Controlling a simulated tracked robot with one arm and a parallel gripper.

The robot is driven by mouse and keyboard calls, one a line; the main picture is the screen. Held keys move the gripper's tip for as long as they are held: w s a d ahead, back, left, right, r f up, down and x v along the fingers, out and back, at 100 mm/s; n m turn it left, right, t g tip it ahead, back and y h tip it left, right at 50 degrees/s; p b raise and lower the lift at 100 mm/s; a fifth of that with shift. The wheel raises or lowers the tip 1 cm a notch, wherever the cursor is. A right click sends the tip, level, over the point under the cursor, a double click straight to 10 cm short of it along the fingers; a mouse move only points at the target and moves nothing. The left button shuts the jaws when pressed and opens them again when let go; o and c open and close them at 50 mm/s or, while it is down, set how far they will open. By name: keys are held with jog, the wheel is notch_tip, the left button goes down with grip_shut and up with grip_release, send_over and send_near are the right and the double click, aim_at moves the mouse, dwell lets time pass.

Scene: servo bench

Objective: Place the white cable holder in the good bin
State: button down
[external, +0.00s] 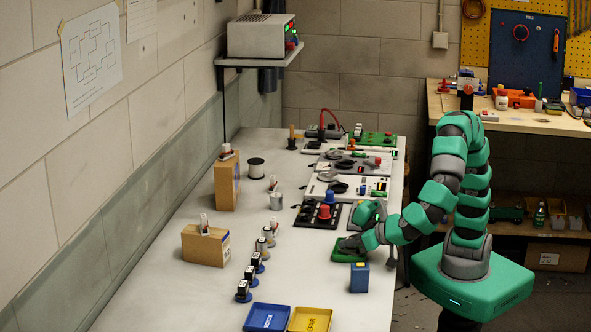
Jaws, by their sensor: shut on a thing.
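My gripper (352,243) is low over the right edge of the white bench, beside a black panel with a red and a blue knob. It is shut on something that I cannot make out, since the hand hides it. I cannot clearly pick out the white cable holder. A blue bin (250,328) and a yellow bin (294,328) stand side by side at the front of the bench. Their labels are too small to read, so I cannot tell which is the good bin.
A blue block (359,278) stands just in front of my gripper. Several small dark servo-like parts (250,273) stand in a row to the left. Two cardboard boxes (205,247) stand along the wall. Panels fill the far bench; its front middle is clear.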

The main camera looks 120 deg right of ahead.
jog(key=c, duration=1.4)
grip_release()
jog(key=shift+s+a+r, duration=0.15)
jog(key=shift+a+r, duration=0.15)
jog(key=shift+a, duration=0.1)
jog(key=shift+p+v, duration=2.2)
jog(key=shift+v, duration=3.3)
